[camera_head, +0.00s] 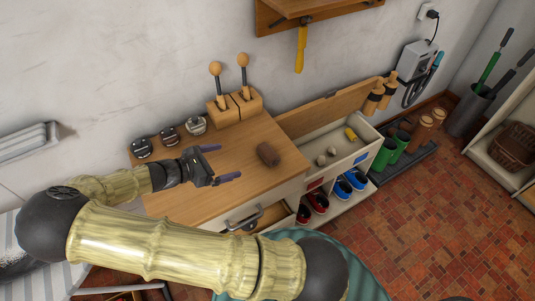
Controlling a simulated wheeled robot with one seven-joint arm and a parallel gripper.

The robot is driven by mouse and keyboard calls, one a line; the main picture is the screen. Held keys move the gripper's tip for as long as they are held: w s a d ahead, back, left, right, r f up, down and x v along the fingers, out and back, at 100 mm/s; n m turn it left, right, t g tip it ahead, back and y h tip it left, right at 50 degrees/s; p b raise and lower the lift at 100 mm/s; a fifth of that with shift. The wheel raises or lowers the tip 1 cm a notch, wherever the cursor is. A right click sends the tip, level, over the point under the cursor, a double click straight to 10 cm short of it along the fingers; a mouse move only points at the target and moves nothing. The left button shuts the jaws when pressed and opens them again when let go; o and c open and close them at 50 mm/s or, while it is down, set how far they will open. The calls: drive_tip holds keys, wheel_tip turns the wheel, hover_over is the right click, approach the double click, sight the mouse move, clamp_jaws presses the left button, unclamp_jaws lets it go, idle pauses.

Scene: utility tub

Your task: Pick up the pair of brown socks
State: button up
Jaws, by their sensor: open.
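To the right is an open white compartment (328,141) with small items and a raised wooden lid (335,105). Shoes (350,184) sit below it.

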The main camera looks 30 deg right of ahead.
approach(265, 152)
drive_tip(key=x, duration=0.1)
drive_tip(key=p+x, duration=0.1)
drive_tip(key=x, duration=0.1)
drive_tip(key=shift+w+d+f, duration=0.2)
drive_tip(key=shift+w, duration=0.05)
drive_tip(key=p+x, duration=0.1)
drive_tip(key=x, duration=0.4)
drive_tip(key=shift+s+d+r, duration=0.1)
drive_tip(key=shift+d, duration=0.05)
idle(0.4)
drive_tip(key=c, duration=1.1)
